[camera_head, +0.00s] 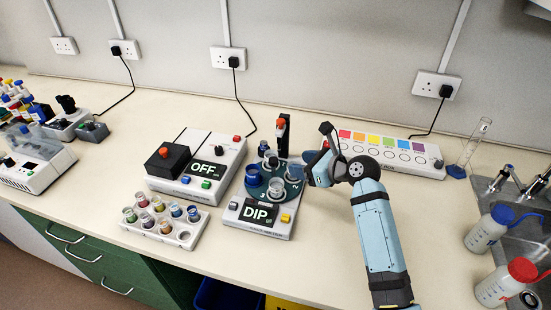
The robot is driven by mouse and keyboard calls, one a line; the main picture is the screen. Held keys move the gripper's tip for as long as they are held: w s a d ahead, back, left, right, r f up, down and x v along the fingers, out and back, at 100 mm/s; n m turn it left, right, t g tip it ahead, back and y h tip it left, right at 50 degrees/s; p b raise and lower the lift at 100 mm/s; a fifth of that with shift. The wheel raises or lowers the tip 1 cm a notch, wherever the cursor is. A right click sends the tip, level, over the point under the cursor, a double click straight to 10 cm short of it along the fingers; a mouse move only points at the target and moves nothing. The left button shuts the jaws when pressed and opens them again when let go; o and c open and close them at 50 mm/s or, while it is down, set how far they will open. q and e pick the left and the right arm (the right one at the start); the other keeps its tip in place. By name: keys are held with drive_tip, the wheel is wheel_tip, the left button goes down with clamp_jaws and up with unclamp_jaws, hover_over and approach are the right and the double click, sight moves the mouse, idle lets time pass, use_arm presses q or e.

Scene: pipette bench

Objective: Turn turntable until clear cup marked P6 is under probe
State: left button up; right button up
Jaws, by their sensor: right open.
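The turntable (263,191) is a dark green disc on a white device whose screen reads DIP. Several cups stand around its rim. A clear cup (276,187) is at the front and a blue cup (253,175) is at the left. The cup marks are too small to read, so I cannot tell which is P6. The probe post (283,132), black with an orange part, rises at the back of the device; its tip is hard to make out. My right gripper (309,170) is open at the turntable's right edge; I cannot tell whether it touches. My left gripper is out of view.
A white box (212,150) with an OFF screen stands left of the turntable. A rack (164,222) with several small coloured jars is in front of it. A long white panel with coloured squares (386,143) is behind my right arm. Free bench lies right of my arm.

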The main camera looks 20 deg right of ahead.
sight(275, 160)
drive_tip(key=x, duration=0.9)
drive_tip(key=shift+w+a+f, duration=0.15)
drive_tip(key=shift+w+f, duration=0.1)
drive_tip(key=shift+w, duration=0.05)
clamp_jaws()
